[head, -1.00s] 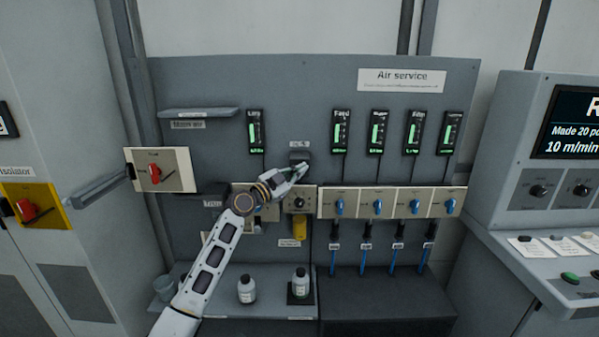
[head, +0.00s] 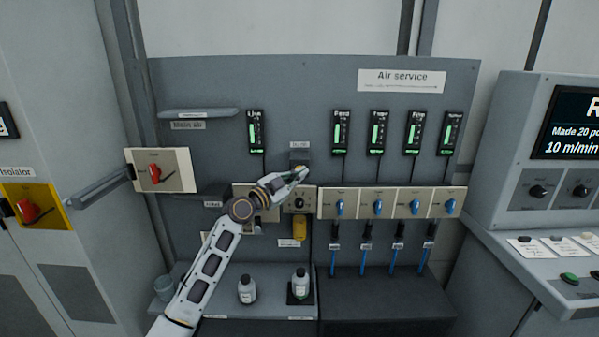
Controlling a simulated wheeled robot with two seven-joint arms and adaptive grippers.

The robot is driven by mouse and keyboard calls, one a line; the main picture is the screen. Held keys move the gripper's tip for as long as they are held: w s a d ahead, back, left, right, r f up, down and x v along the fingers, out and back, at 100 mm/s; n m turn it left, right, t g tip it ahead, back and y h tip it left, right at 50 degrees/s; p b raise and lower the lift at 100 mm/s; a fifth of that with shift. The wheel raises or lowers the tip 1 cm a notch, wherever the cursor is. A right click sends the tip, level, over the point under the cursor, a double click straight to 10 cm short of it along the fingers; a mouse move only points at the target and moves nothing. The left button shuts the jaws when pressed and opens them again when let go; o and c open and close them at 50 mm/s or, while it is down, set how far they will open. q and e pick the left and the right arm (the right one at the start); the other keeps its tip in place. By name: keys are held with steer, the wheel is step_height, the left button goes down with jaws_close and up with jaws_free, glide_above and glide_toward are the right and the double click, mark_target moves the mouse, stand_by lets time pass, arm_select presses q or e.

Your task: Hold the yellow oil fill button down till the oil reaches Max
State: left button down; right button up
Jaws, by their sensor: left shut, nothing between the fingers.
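On the grey air service panel (head: 300,85), a dark box (head: 300,157) sits under a small label, above a cream plate with a black dial (head: 300,203). A yellow cylinder-like part (head: 300,228) hangs below that plate; I cannot tell whether it is a button or an oil bowl. No Max mark or oil level is readable. My left gripper (head: 304,172) is shut and empty, its tip in front of the lower part of the dark box and above the dial. Whether it touches anything is unclear, and it hides what lies behind it. My right gripper is not in view.
Several green-lit gauges (head: 341,132) and blue knobs (head: 378,207) line the panel to the right. Two bottles, one at left (head: 247,290) and one on a dark pad (head: 300,283), stand on the shelf below. A red-handled switch plate (head: 172,170) juts out at left.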

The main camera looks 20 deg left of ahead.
arm_select(q)
steer(key=shift+s+d+p, duration=0.25)
steer(key=shift+s+d, duration=0.05)
steer(key=shift+s, duration=0.7)
steer(key=shift+s+d+p, duration=0.25)
steer(key=shift+s, duration=0.7)
steer(key=shift+r, duration=0.2)
step_height(320, 180, up, 9)
steer(key=p, duration=0.9)
steer(key=shift+r+p, duration=0.45)
steer(key=shift+p, duration=0.1)
